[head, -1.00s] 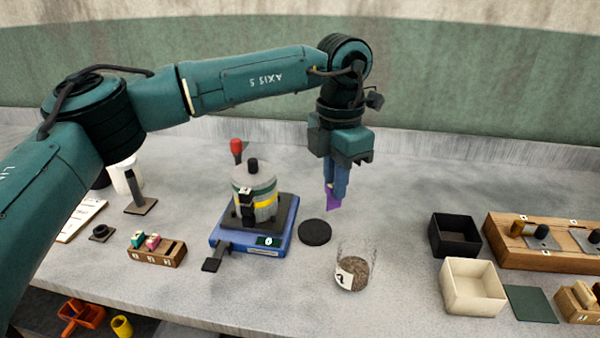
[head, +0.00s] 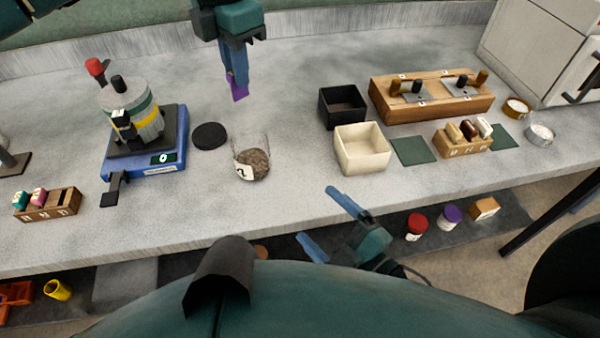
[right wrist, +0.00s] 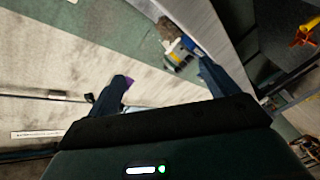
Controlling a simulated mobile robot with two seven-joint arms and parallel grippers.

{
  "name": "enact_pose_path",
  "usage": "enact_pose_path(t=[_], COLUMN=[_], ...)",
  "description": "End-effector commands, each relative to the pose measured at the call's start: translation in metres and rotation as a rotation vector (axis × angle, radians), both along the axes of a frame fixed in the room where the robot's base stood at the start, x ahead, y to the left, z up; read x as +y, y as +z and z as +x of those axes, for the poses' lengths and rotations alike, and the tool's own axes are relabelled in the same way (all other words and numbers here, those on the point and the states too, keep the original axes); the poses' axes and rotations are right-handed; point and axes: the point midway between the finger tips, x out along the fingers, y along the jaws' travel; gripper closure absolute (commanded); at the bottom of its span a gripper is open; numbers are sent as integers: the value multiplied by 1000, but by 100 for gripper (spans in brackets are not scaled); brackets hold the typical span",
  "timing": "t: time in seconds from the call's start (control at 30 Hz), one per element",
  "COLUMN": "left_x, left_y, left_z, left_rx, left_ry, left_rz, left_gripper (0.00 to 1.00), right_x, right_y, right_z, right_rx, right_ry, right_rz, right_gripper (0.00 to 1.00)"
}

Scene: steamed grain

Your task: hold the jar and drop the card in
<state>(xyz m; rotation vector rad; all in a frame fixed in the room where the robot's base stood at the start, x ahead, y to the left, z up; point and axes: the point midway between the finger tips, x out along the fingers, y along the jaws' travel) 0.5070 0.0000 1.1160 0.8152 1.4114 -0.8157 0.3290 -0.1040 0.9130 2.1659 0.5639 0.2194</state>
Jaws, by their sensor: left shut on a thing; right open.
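The jar (head: 252,165) is clear glass with brown grain at the bottom and a white label. It stands upright on the grey counter in the head view. My left gripper (head: 236,78) points down above the counter behind the jar, shut on a purple card (head: 239,92). The card hangs below the fingertips, apart from the jar. My right gripper (head: 328,222) is open and empty at the counter's front edge, in front of the jar and to its right. Its two fingers also spread apart in the right wrist view (right wrist: 168,86).
A black lid (head: 209,136) lies left of the jar. A blue scale (head: 165,140) bears a grey canister (head: 135,110). A cream box (head: 360,150), a black box (head: 342,105) and a wooden block (head: 430,98) stand to the right. The counter just before the jar is clear.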

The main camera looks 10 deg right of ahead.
Motion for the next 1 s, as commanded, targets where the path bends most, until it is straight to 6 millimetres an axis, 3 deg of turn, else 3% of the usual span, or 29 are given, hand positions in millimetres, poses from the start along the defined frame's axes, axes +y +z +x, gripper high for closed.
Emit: enact_pose_path(t=[0.1, 0.17, 0.23, 0.4, 0.53, 0.77, 1.0], left_x=[0, 0, 0, 0, 0, 0, 0], left_y=[0, 0, 0, 0, 0, 0, 0], left_z=[0, 0, 0, 0, 0, 0, 0], left_rx=[0, 0, 0, 0, 0, 0, 0], left_ry=[1, 1, 1, 1, 1, 0, 0], left_rz=[0, 0, 0, 0, 0, 0, 0], left_gripper=[100, 100, 100, 100, 100, 100, 100], right_x=[36, 52, 57, 42, 30, 23, 46], right_y=[46, 59, 56, 27, 16, 9, 10], right_z=[3, 0, 8, 51, 76, 96, 120], right_rx=[-365, -556, -751, -1072, -1232, -1343, -1349], right_ry=[160, 228, 255, 227, 213, 203, 201], right_rz=[-219, -360, -608, -1224, -1552, -1788, -1794], right_gripper=[14, 14, 14, 14, 14, 14, 14])
